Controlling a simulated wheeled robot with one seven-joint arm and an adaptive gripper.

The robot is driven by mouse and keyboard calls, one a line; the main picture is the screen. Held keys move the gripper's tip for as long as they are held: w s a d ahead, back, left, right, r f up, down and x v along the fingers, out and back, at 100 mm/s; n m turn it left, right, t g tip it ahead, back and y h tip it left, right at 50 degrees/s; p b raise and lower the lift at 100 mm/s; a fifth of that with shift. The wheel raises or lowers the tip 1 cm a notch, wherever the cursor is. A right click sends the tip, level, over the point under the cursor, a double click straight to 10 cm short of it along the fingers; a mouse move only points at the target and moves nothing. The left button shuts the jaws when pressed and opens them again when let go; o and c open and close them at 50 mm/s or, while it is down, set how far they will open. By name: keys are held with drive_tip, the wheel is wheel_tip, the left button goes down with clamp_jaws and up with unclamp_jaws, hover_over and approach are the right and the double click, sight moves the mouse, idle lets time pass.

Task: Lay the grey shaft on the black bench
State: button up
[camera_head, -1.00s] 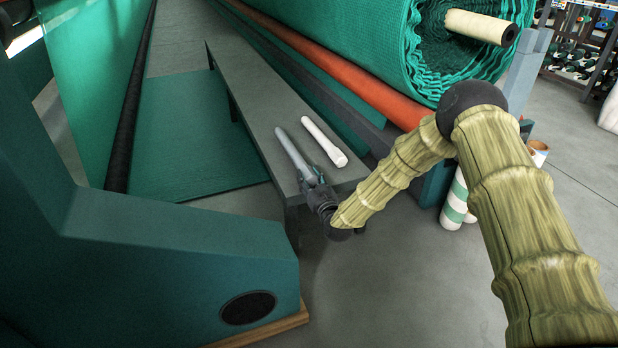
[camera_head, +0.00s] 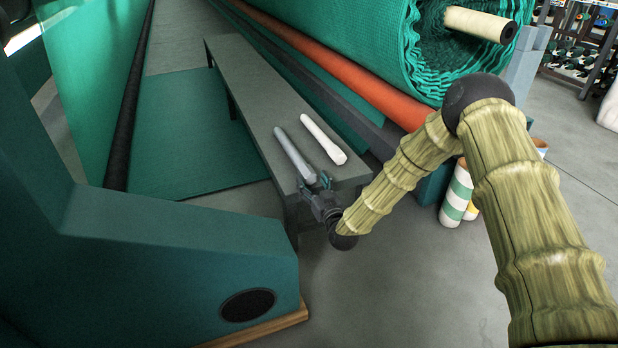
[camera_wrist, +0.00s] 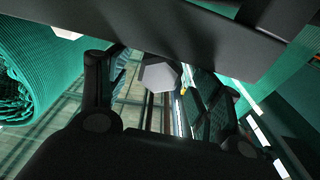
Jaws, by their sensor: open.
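The grey shaft (camera_head: 293,156) lies lengthwise on the near end of the black bench (camera_head: 250,92), left of a white shaft. My gripper (camera_head: 320,188) is at the bench's near edge, just beyond the shaft's near end. In the wrist view, a grey many-sided end face of the shaft (camera_wrist: 159,77) shows between my two spread fingers, with gaps on both sides. The bench edge (camera_wrist: 190,35) crosses the top of that view as a dark band. My gripper is open and holds nothing.
The white shaft (camera_head: 322,139) lies close to the right on the bench. A green netting roll (camera_head: 430,50) and an orange tube (camera_head: 330,65) are at the right. A teal machine housing (camera_head: 180,250) stands at the left. The bench's far part is bare.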

drive_tip(key=v, duration=0.8)
idle(0.5)
drive_tip(key=s+d+f+m+g+h+p, duration=0.1)
drive_tip(key=s+f+g+p, duration=0.2)
drive_tip(key=s+f+g, duration=0.55)
drive_tip(key=s+d+f+g+h+p, duration=0.1)
drive_tip(key=s+d+f+p, duration=0.15)
drive_tip(key=s+f, duration=0.75)
drive_tip(key=s+d+r+m+g+h+p, duration=0.1)
drive_tip(key=s+d+r+g+p, duration=0.15)
drive_tip(key=s, duration=0.85)
drive_tip(key=s+d+r+m+g+h+p, duration=0.1)
drive_tip(key=s+d+g+h, duration=0.2)
drive_tip(key=s, duration=0.8)
drive_tip(key=s+d+r+m+g+p, duration=0.1)
drive_tip(key=s+d+r+g+p, duration=0.2)
drive_tip(key=s, duration=0.8)
wheel_tip(320, 180, up, 37)
drive_tip(key=p, duration=3.6)
drive_tip(key=shift+w+d, duration=0.2)
drive_tip(key=shift+d, duration=0.05)
